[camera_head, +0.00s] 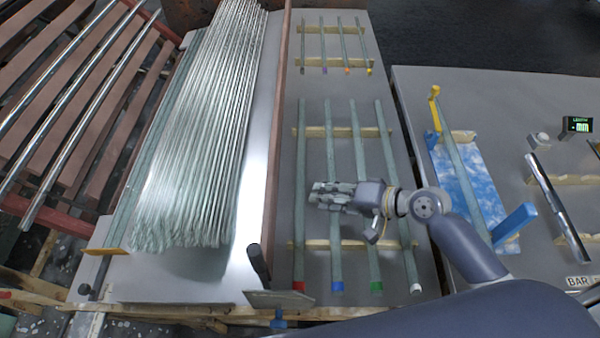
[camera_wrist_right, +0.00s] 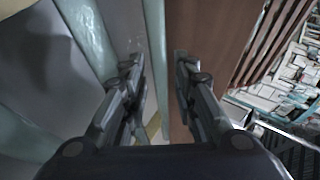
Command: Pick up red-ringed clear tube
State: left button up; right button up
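The red-ringed tube (camera_head: 300,200) is a long, clear greenish tube, leftmost of the long tubes on wooden strips, with a red band (camera_head: 299,286) at its near end. My right gripper (camera_head: 316,193) reaches in from the right, over the blue-banded tube (camera_head: 335,240), its tips just right of the red-ringed tube. In the right wrist view my right gripper (camera_wrist_right: 160,65) is open, with a tube (camera_wrist_right: 155,45) showing in the gap beyond the fingertips; its ring is not visible there. I cannot tell whether the fingers touch it. My left gripper is not in view.
A brown board (camera_head: 277,130) stands along the left of the tubes, with a large bundle of tubes (camera_head: 205,130) beyond it. Green- and white-banded tubes (camera_head: 372,240) (camera_head: 407,240) lie to the right. A black-handled tool (camera_head: 258,262) stands near the front edge.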

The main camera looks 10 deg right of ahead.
aim_at(300, 176)
jog(key=x, duration=0.5)
jog(key=shift+w+a+f+p, duration=0.1)
jog(key=shift+w+f+p, duration=0.15)
jog(key=shift+w+p, duration=0.1)
jog(key=shift+a+f, duration=0.1)
jog(key=shift+f, duration=0.05)
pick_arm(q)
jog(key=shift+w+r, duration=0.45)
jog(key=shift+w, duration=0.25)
pick_arm(e)
grip_shut()
